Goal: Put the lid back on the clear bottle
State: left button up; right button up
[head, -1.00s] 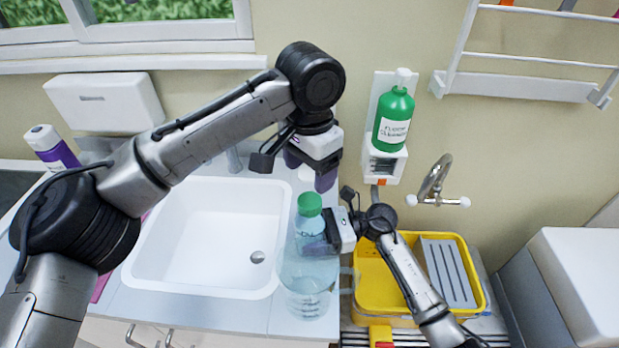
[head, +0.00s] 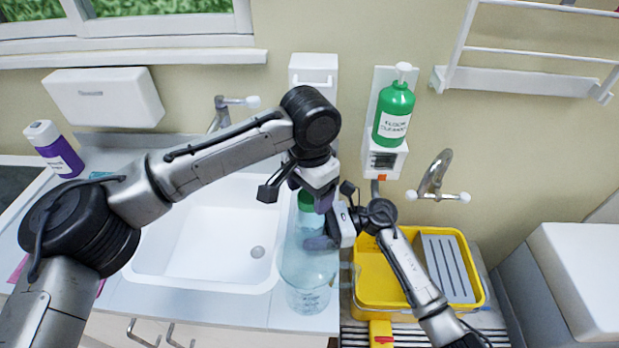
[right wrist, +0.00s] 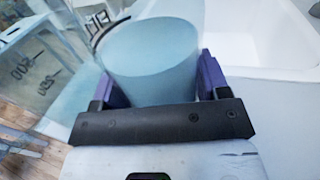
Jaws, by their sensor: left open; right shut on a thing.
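The clear bottle (head: 307,272) stands upright on the counter, right of the sink; it fills the middle of the right wrist view (right wrist: 152,62). The green lid (head: 306,201) is at the top of its neck; I cannot tell how firmly it sits. My left gripper (head: 308,195) is open, coming down from above around the lid and partly hiding it. My right gripper (head: 322,242) is shut on the bottle's upper part from the right. Its purple fingers flank the bottle in the right wrist view (right wrist: 155,82).
The white sink (head: 150,262) is left of the bottle. A green cleaner bottle (head: 394,113) sits in a wall holder behind. A purple-and-white bottle (head: 60,155) stands far left.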

pick_arm(q)
jog(key=shift+f, duration=0.4)
jog(key=shift+c, duration=0.5)
jog(key=c, duration=0.8)
jog(key=o, duration=1)
jog(key=shift+o, duration=0.2)
jog(key=shift+r, duration=0.1)
notch_tip(320, 180, up, 12)
